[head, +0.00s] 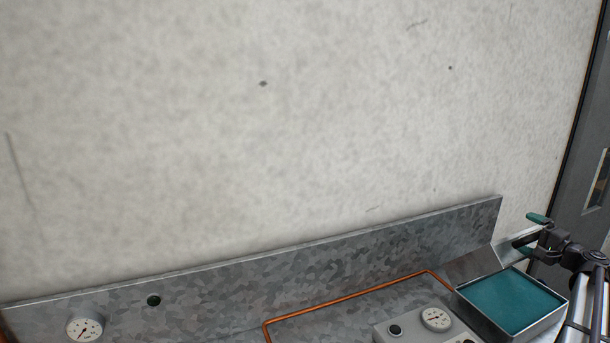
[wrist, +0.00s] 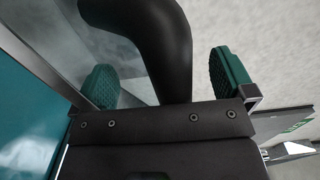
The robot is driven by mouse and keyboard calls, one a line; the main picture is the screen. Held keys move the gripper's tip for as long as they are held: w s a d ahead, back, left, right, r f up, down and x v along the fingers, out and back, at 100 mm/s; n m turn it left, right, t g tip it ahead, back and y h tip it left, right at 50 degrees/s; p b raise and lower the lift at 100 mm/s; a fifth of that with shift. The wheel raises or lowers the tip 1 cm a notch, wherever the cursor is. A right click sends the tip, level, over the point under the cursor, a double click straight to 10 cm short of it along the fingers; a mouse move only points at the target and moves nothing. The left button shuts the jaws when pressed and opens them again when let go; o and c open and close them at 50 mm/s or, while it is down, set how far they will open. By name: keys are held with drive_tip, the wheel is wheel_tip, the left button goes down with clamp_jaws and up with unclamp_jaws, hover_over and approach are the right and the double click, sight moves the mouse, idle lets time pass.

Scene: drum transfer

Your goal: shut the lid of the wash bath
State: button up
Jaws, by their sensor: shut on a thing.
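The wash bath (head: 561,312) is a metal tray of teal liquid at the lower right of the head view. Its rim and teal liquid also show at the left of the wrist view (wrist: 28,110). The grey metal lid (head: 480,266) stands open, tilted up behind the bath. My gripper (head: 533,236) is at the lid's upper right edge, with one green pad above and one below a bar there. In the wrist view a thick black curved handle (wrist: 160,45) lies between the two green pads.
A grey control box with a gauge (head: 436,319) stands left of the bath. A copper pipe (head: 345,298) runs along the bench in front of the metal splashback (head: 250,285). A dark door (head: 585,190) is at the far right. The wall above is bare.

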drive_tip(key=s, duration=0.1)
drive_tip(key=s+f, duration=0.1)
drive_tip(key=shift+s+d+f, duration=0.1)
drive_tip(key=shift+s+d, duration=0.15)
drive_tip(key=shift+s, duration=0.1)
drive_tip(key=shift+g, duration=0.3)
drive_tip(key=s+f+b, duration=0.3)
drive_tip(key=f+b, duration=0.1)
drive_tip(key=shift+s+d, duration=0.15)
drive_tip(key=shift+d, duration=0.15)
drive_tip(key=s, duration=0.1)
drive_tip(key=s+r, duration=0.1)
drive_tip(key=s+d+r, duration=0.1)
drive_tip(key=shift+s, duration=0.35)
drive_tip(key=shift+c, duration=0.4)
drive_tip(key=s+d+f+b, duration=0.1)
drive_tip(key=s+f+b, duration=0.1)
drive_tip(key=f+b, duration=0.5)
drive_tip(key=s+d+f+b, duration=0.1)
drive_tip(key=s+f+b, duration=0.2)
drive_tip(key=f+b, duration=0.4)
drive_tip(key=shift+s+d+f, duration=0.25)
drive_tip(key=shift+d, duration=0.05)
